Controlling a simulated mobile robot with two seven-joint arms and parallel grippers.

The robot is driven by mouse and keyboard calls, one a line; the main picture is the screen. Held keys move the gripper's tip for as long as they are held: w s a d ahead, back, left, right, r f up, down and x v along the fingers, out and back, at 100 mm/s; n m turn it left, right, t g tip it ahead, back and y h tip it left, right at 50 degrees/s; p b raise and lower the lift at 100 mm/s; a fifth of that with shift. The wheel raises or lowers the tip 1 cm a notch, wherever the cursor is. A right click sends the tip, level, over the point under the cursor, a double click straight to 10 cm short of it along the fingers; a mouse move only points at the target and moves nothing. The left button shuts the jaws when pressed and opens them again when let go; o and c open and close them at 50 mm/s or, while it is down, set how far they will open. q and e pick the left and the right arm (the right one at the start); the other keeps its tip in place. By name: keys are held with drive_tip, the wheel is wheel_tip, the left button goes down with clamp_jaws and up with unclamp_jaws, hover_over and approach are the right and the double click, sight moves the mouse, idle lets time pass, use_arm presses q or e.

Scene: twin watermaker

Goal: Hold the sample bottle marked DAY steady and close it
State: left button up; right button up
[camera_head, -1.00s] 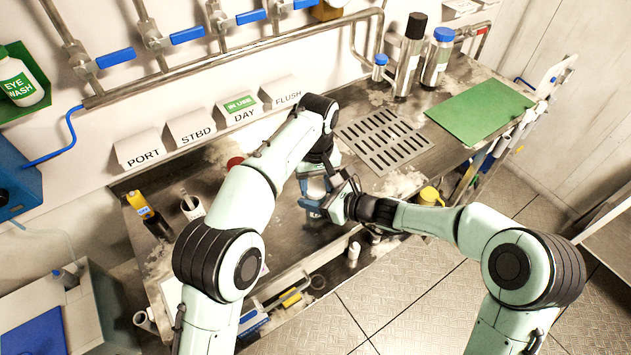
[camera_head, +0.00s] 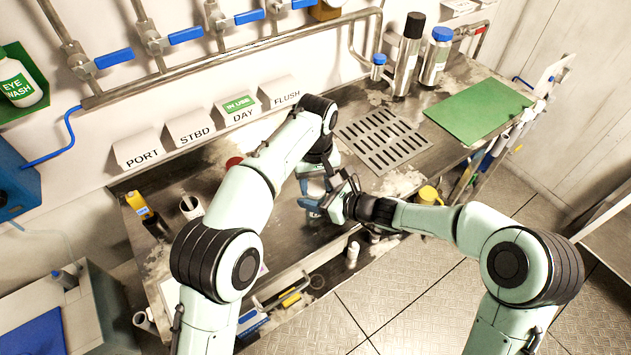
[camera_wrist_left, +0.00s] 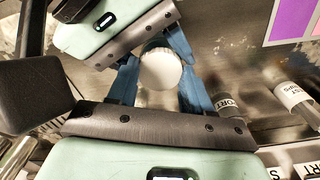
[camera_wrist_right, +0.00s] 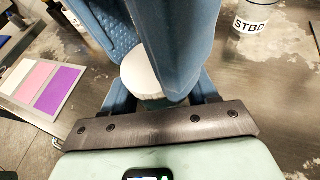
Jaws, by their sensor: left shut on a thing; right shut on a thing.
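My two grippers meet over the workbench (camera_head: 285,222). My left gripper (camera_head: 317,198) reaches down from above; my right gripper (camera_head: 338,204) comes in from the right. Between them is the sample bottle, mostly hidden in the head view. Its round white cap (camera_wrist_left: 160,68) faces up in the left wrist view and shows in the right wrist view (camera_wrist_right: 140,72). The left gripper's blue fingers stand either side of the cap and appear shut on it. The right gripper's fingers appear shut on the bottle lower down. The bottle's marking and the cap's seating are hidden.
A STBD bottle (camera_wrist_right: 254,22) stands apart on the bench. Label stands (camera_head: 240,112) line the back. A drain grate (camera_head: 384,138) and green mat (camera_head: 480,108) lie to the right. Tall metal bottles (camera_head: 408,58) stand behind.

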use_arm(q)
drive_tip(key=shift+w+a+f, duration=0.1)
drive_tip(key=shift+a+f, duration=0.05)
drive_tip(key=shift+f, duration=0.45)
use_arm(e)
drive_tip(key=shift+s+a+r, duration=0.15)
drive_tip(key=shift+a+r, duration=0.1)
drive_tip(key=shift+a, duration=0.05)
use_arm(q)
drive_tip(key=o, duration=0.7)
wheel_tip(320, 180, up, 4)
drive_tip(key=shift+f, duration=0.25)
use_arm(e)
drive_tip(key=shift+d, duration=0.1)
use_arm(q)
drive_tip(key=shift+r, duration=0.5)
use_arm(e)
drive_tip(key=shift+d+f, duration=0.1)
drive_tip(key=shift+f, duration=0.05)
use_arm(q)
drive_tip(key=c, duration=0.8)
